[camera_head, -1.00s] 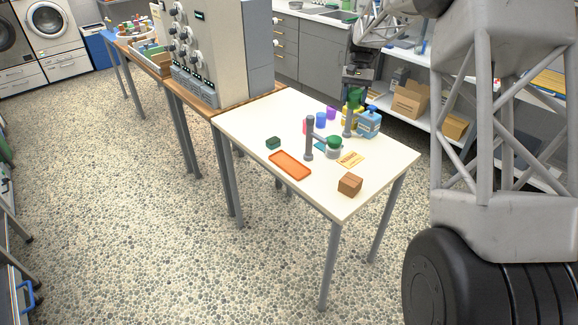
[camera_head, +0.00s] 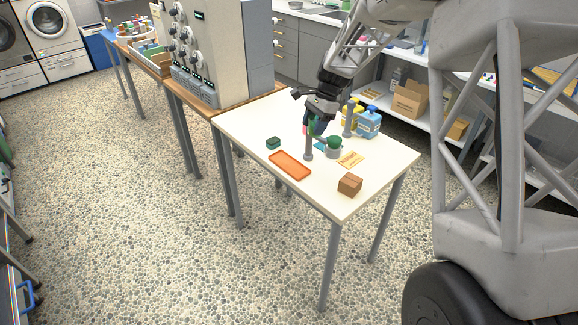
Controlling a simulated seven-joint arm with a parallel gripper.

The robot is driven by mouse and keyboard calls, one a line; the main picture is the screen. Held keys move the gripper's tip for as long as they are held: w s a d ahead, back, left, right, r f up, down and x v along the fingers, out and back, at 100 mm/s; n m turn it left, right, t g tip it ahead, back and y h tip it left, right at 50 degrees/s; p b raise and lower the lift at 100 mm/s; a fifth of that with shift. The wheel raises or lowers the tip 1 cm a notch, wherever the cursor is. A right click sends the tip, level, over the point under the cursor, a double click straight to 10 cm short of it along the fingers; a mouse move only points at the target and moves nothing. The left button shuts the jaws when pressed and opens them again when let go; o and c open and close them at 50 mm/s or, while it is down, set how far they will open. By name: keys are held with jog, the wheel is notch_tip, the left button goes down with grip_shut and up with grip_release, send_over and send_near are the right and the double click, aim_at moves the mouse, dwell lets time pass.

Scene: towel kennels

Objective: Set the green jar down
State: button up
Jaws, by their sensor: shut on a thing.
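The green jar (camera_head: 313,127) is in my gripper (camera_head: 317,122), which is shut on it above the white table. Only a narrow green part of the jar shows between the dark fingers. It overlaps the upper part of a grey post (camera_head: 309,149) in the picture, and I cannot tell whether they touch or how high the jar is. A grey container with a green top (camera_head: 334,146) stands just right of the post.
The white table (camera_head: 250,125) carries an orange tray (camera_head: 290,165), a small dark green block (camera_head: 273,143), a brown box (camera_head: 350,185), a yellow card (camera_head: 351,160), a blue bottle (camera_head: 369,123) and a yellow bottle (camera_head: 351,114). A second grey post (camera_head: 348,121) stands near the bottles. The left part is clear.

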jog(key=s+a+f+m+t, duration=0.4)
jog(key=s+f+m, duration=0.7)
jog(key=shift+s+a+f+m+y, duration=0.15)
jog(key=shift+s+m+y, duration=0.15)
jog(key=shift+s, duration=0.05)
jog(key=shift+w, duration=0.1)
jog(key=w+a, duration=0.1)
jog(key=w, duration=0.3)
jog(key=w+a+f, duration=0.1)
jog(key=w+a, duration=0.1)
jog(key=w, duration=0.3)
jog(key=w+a, duration=0.1)
jog(key=w, duration=0.4)
jog(key=shift+w+a+f, duration=0.15)
jog(key=shift+w+f, duration=0.05)
jog(key=shift+w+a, duration=0.1)
jog(key=shift+w, duration=0.25)
jog(key=shift+f, duration=1.8)
jog(key=shift+f, duration=0.1)
jog(key=o, duration=1)
jog(key=shift+c, duration=0.2)
